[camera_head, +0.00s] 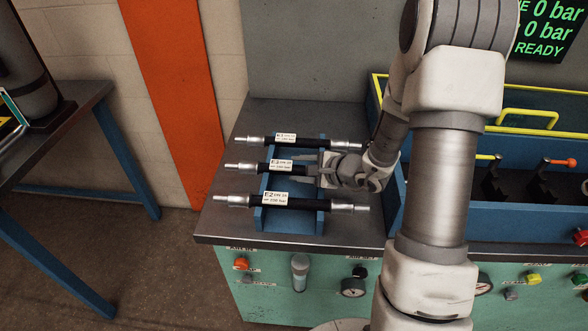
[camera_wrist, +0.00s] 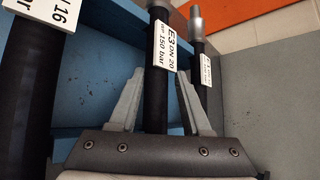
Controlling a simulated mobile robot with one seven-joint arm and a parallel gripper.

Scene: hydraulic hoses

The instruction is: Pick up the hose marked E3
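The hose marked E3 (camera_head: 262,167) is the middle of three black hoses with silver end fittings, lying across a blue rack (camera_head: 292,220). In the wrist view the E3 hose (camera_wrist: 156,98) runs between my two fingers, its white label reading E3 DN 20, 150 bar. My gripper (camera_head: 314,172) is at the right part of this hose and hides its right end in the head view. In the wrist view my gripper (camera_wrist: 161,72) is open, with a finger on each side of the hose and visible gaps. The hose still rests on the rack.
A hose marked E2 (camera_head: 317,204) lies on the near side and another hose (camera_head: 315,142) on the far side, both close to my gripper. A blue bin (camera_head: 500,220) with yellow handles stands to the right. The metal bench top (camera_head: 222,225) is clear at left.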

